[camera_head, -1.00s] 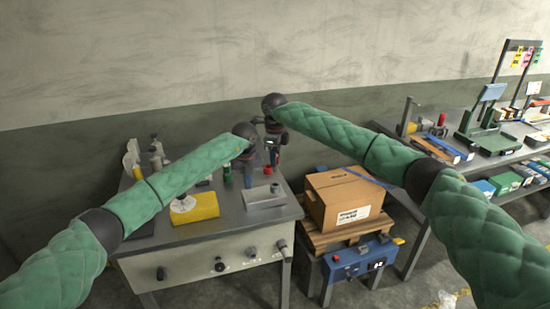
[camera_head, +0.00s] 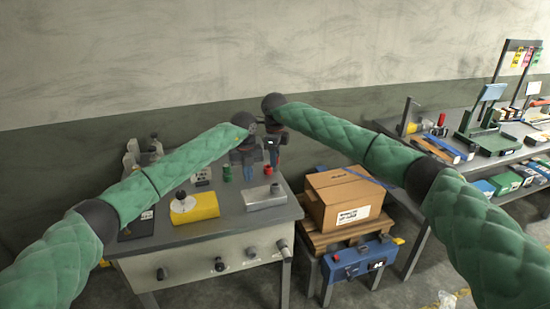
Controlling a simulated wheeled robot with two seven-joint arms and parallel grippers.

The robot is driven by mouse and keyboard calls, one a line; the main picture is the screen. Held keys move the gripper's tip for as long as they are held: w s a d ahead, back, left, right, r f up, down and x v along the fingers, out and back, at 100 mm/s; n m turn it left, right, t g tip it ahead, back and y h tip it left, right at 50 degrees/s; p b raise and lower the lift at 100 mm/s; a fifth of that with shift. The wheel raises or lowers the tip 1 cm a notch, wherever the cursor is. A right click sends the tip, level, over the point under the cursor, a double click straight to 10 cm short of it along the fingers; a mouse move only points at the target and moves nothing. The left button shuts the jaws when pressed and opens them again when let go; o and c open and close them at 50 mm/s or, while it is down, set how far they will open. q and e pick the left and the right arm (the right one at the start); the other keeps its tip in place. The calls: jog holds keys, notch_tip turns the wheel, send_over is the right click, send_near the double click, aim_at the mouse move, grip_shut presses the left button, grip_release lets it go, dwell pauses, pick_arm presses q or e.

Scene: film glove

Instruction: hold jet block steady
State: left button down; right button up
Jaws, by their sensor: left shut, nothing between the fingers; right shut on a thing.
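My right gripper (camera_head: 274,158) hangs at the far side of the grey workbench (camera_head: 225,225), its wrist coming in from the right. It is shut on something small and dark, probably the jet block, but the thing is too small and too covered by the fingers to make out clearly. My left gripper (camera_head: 247,172) points down close to the left of the right one, over the bench. It is shut with nothing seen in it. I cannot tell whether the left fingers touch the held thing.
On the bench are a yellow block (camera_head: 203,207) with a white disc, a grey metal block (camera_head: 265,197), a green cylinder (camera_head: 227,173) and several bottles at the back left. A cardboard box (camera_head: 345,200) stands right of the bench. A cluttered shelf (camera_head: 475,165) is further right.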

pick_arm(q)
jog(key=shift+r, duration=0.35)
jog(key=shift+r, duration=0.1)
notch_tip(320, 180, up, 8)
dwell(0.6)
jog(key=shift+f, duration=0.25)
